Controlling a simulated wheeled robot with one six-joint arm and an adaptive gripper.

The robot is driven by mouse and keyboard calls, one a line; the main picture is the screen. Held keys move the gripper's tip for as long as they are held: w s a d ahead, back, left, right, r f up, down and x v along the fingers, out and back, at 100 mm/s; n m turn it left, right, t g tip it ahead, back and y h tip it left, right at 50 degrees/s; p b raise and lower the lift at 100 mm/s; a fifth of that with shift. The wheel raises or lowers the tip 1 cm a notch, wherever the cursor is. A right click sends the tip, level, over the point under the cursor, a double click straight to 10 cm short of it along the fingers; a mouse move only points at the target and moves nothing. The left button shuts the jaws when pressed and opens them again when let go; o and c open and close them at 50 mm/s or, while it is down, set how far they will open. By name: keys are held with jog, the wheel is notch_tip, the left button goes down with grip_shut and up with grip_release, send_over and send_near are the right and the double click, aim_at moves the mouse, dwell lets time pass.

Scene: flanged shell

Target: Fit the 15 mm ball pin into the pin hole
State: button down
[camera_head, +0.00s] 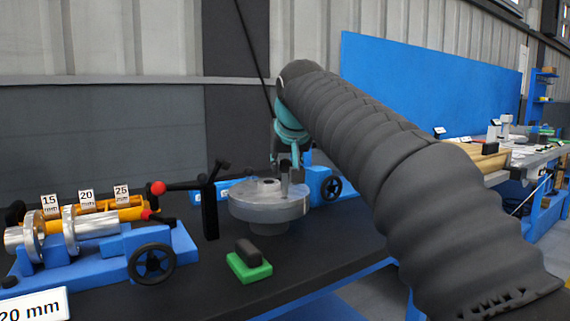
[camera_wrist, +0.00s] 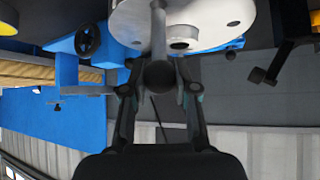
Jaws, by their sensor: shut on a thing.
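The ball pin (camera_wrist: 158,75) is between the fingers of my gripper (camera_wrist: 161,88) in the wrist view, its round dark ball nearest the camera and its grey shank pointing away toward the flanged shell (camera_wrist: 205,15). In the head view the pin (camera_head: 284,180) stands roughly upright at the right part of the shell's grey disc (camera_head: 262,207), below my gripper (camera_head: 289,160), which is partly hidden by my arm. In the wrist view, dark holes show in the disc's face beside the pin. Whether the pin's tip is in a hole is hidden.
A blue fixture with a handwheel (camera_head: 151,264) and metal cylinders stands at left, before a yellow rack (camera_head: 100,212) labelled 15, 20 and 25. A black post (camera_head: 209,208) stands close left of the shell. A green block (camera_head: 249,267) with a dark top lies in front on the dark table.

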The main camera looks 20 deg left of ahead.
aim_at(286, 184)
jog(key=shift+f+b, duration=1.9)
jog(key=shift+f, duration=0.65)
jog(key=c, duration=0.8)
grip_release()
jog(key=v, duration=1.2)
